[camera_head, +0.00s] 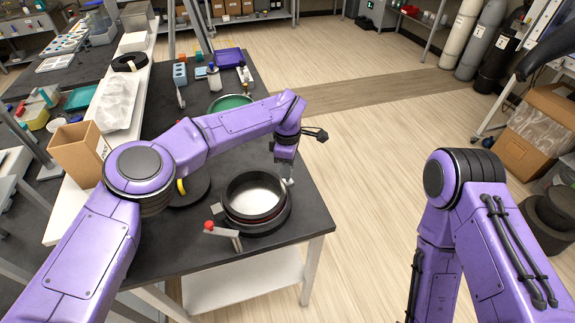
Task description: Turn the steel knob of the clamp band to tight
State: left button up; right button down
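A round black port ring (232,214) with a pale round inside stands at the front right of the dark table. A small pale metal piece (289,182), which looks like the steel knob of the clamp band, sits at the ring's right edge. My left gripper (287,172) points down right above this piece. Its fingers are small and partly hidden, so I cannot tell whether they touch or grip it. A metal lever with a red ball (209,225) sticks out at the ring's front left. My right arm hangs at the right, with its gripper out of view.
The dark table (302,218) ends just right of the ring. A green round dish (231,102), a purple tray (229,57) and small bottles stand further back. A cardboard box (80,152) stands at the left. Open floor lies to the right.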

pick_arm(q)
jog(key=o, duration=0.3)
jog(key=shift+f, duration=0.15)
jog(key=shift+w+r, duration=0.1)
jog(key=shift+r, duration=0.25)
notch_tip(320, 180, up, 10)
jog(key=b, duration=0.3)
jog(key=shift+f, duration=0.1)
